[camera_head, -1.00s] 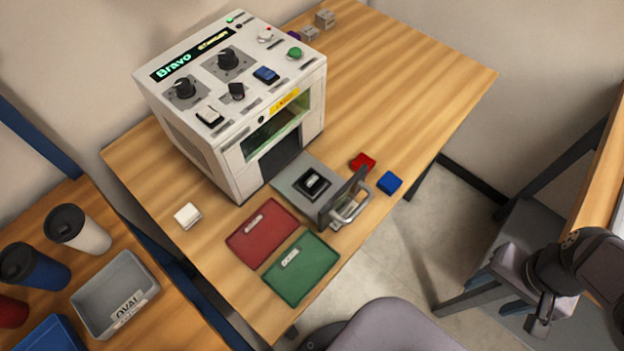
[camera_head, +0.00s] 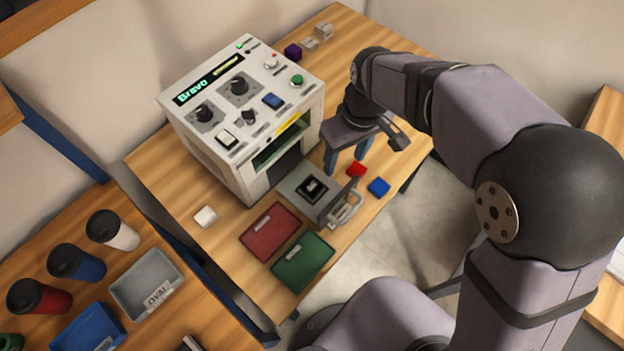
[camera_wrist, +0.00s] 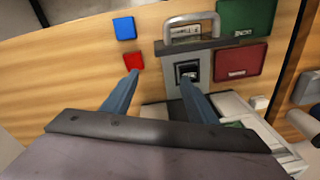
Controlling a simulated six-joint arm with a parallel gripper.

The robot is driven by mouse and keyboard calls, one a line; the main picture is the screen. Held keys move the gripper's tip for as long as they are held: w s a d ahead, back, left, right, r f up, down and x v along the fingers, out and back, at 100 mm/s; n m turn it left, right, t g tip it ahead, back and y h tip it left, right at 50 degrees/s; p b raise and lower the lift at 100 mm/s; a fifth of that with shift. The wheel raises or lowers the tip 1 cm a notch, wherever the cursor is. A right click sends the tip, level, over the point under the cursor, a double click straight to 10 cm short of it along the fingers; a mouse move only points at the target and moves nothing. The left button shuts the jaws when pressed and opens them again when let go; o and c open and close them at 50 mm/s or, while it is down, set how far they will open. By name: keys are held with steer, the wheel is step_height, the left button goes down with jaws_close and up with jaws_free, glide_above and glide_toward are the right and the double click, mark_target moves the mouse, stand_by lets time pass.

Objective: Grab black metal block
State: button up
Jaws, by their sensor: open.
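The black metal block (camera_head: 312,187) sits on a grey tray plate (camera_head: 291,186) in front of the white laser marker (camera_head: 238,125). It has a lighter patch on top. In the wrist view the block (camera_wrist: 188,70) lies at the tip of the right finger, which covers part of the area just below it. My gripper (camera_head: 346,165) is open and empty above the table, to the right of and behind the block. In the wrist view my gripper (camera_wrist: 160,78) has its fingers apart, between the red cube and the block.
A metal handle (camera_head: 345,207) stands at the tray's front. A red cube (camera_head: 356,170) and a blue cube (camera_head: 379,187) lie to its right. Red (camera_head: 270,232) and green (camera_head: 302,262) pads lie in front. A white cube (camera_head: 205,216) is left. Cups and bins fill the side table.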

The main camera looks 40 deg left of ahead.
mark_target(315, 189)
steer(key=s+a+n, duration=0.2)
steer(key=s, duration=0.1)
steer(key=s+a+n, duration=0.1)
steer(key=s, duration=0.1)
steer(key=shift+s+a+r+h+p, duration=0.2)
steer(key=shift+a+h+p, duration=0.1)
steer(key=shift+p, duration=0.1)
steer(key=shift+s+f+n, duration=0.25)
steer(key=shift+s+n, duration=0.05)
steer(key=shift+s, duration=0.1)
steer(key=shift+s+d+f+p, duration=0.15)
steer(key=shift+f+p, duration=0.25)
steer(key=shift+f, duration=0.8)
steer(key=shift+w+d+f+p, duration=0.1)
steer(key=shift+f+p, duration=0.25)
steer(key=shift+f, duration=0.9)
steer(key=shift+s+d+f+p, duration=0.15)
steer(key=shift+f+p, duration=0.25)
steer(key=shift+f, duration=0.8)
steer(key=shift+w, duration=0.1)
steer(key=c, duration=1.2)
